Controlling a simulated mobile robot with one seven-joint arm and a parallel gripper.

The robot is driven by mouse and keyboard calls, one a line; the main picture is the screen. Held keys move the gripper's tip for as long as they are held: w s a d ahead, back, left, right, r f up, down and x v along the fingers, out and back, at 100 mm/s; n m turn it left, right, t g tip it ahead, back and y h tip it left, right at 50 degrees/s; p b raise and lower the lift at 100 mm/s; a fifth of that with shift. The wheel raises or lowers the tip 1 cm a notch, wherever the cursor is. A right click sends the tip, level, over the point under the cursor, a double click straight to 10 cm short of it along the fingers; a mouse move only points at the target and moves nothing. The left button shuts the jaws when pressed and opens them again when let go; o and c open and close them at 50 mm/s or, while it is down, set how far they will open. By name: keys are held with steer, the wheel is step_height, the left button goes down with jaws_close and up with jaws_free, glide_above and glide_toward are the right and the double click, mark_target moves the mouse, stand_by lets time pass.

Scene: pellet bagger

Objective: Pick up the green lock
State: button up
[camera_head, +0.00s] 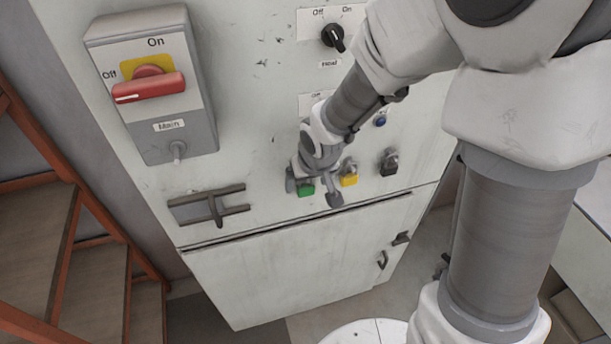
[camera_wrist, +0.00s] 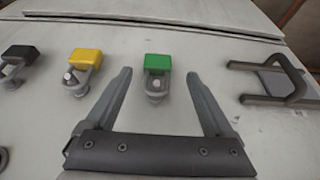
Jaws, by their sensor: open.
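The green lock (camera_head: 306,190) hangs on the front of the pale cabinet, at the left end of a row of locks. It also shows in the wrist view (camera_wrist: 158,62), with its green body above a grey shackle and holder. My gripper (camera_wrist: 160,78) is open, with one finger on each side of the green lock's shackle and a gap on both sides. The green body lies a little beyond the fingertips. In the head view my gripper (camera_head: 318,188) is at the green lock and partly hides it.
A yellow lock (camera_wrist: 87,64) and a black lock (camera_wrist: 22,54) hang beside it. A dark metal bracket (camera_wrist: 272,82) is on its other side. The main switch box (camera_head: 150,85) with a red handle is at upper left. Orange-railed stairs (camera_head: 60,235) stand at far left.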

mark_target(307, 188)
steer(key=shift+d+x, duration=0.2)
steer(key=shift+x, duration=1.8)
steer(key=shift+w, duration=0.1)
jaws_close()
steer(key=shift+r, duration=0.1)
